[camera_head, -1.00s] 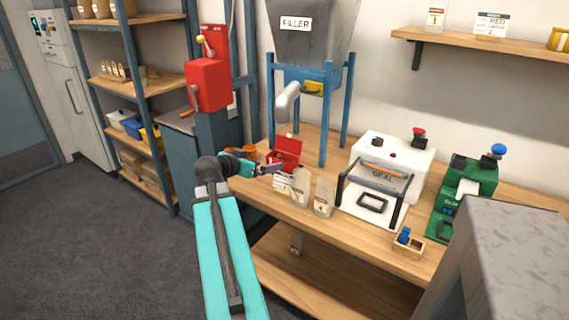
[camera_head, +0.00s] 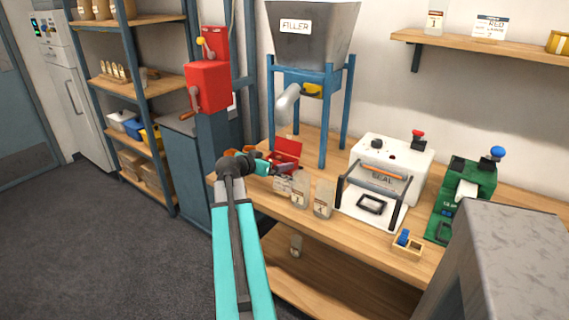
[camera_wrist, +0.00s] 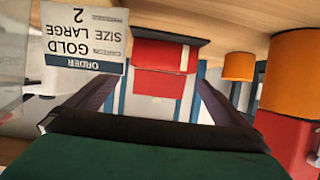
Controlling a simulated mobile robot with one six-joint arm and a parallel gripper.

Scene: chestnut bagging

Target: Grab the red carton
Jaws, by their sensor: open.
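The red carton (camera_head: 287,149) sits on the workbench below the filler spout, with its dark-edged lid raised. In the wrist view the red carton (camera_wrist: 160,57) is straight ahead, near the middle. My gripper (camera_head: 283,167) is at the carton's near side in the head view and partly covers its lower part. In the wrist view my gripper (camera_wrist: 157,82) is open, with a dark finger on each side and the carton's red face showing in the gap. I cannot tell whether the fingers reach past the carton's sides.
An upside-down order card (camera_wrist: 85,38) reading gold, large, 2 is left of the carton in the wrist view. Orange cylinders (camera_wrist: 239,66) are to its right. Clear bags (camera_head: 323,198) and the sealer (camera_head: 390,165) stand right of my gripper in the head view.

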